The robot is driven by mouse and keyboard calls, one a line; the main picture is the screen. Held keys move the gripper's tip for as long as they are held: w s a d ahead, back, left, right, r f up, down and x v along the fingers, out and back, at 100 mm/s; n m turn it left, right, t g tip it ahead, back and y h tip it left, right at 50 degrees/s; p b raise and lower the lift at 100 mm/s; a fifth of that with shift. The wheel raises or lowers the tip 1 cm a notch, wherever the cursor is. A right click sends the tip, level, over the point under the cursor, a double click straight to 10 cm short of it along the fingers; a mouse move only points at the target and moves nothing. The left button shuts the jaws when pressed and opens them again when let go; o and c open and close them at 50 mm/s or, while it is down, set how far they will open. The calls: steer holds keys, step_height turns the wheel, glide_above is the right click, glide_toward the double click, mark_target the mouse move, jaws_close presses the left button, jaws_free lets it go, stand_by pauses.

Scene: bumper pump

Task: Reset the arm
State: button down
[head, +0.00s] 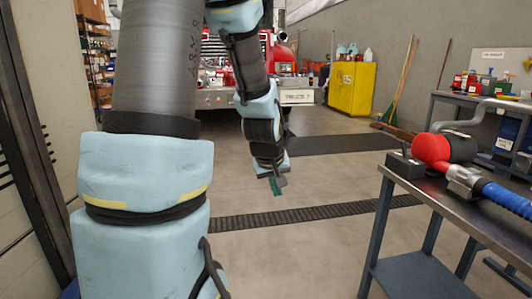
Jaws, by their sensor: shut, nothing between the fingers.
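My arm, in pale blue padded covers and grey sleeves, fills the left and middle of the head view. My gripper (277,186) hangs at the end of the arm, near the middle of the view, pointing down over the open floor. Its small greenish fingers are together with nothing between them. The gripper is clear of the bench at the right and touches nothing that I can see.
A metal bench (425,200) at the right holds a red and black pump (432,148) with a blue hose (505,198). Behind are a red truck (280,58), a yellow cabinet (351,88) and leaning brooms (400,85). A drain grate (310,213) crosses the clear floor.

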steer(key=s+a+m+g+y, duration=0.2)
steer(key=s+a+m+g, duration=0.15)
steer(key=s+a, duration=0.8)
step_height(320, 180, up, 14)
steer(key=s+d+p, duration=0.1)
steer(key=p, duration=1.3)
steer(key=shift+d+n+p, duration=0.35)
steer(key=shift+d, duration=0.05)
